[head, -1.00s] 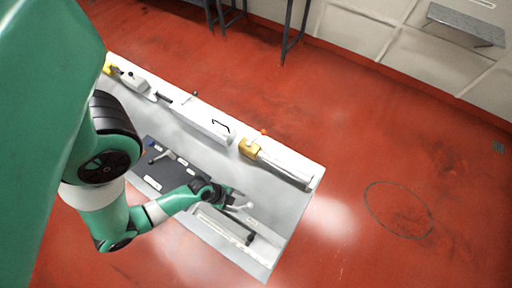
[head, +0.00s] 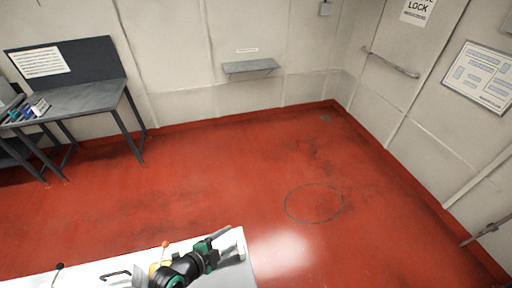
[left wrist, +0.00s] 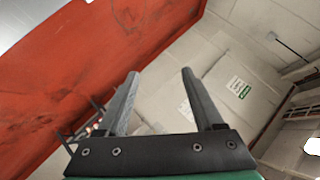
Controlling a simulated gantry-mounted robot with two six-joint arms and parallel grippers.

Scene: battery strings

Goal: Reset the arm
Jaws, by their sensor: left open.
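My left gripper (head: 226,246) is raised over the right end of the white bench top (head: 92,272) at the bottom of the head view. In the left wrist view its two dark fingers (left wrist: 160,75) stand wide apart with nothing between them. They point toward the room's pale walls. Most of my left arm is out of the head view. My right gripper shows in neither view.
A yellow block (head: 154,269) and an orange-tipped lever (head: 165,244) are by the gripper. A dark table (head: 80,98) stands at the back left, and a grey shelf (head: 250,66) hangs on the back wall. The red floor (head: 330,165) is clear.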

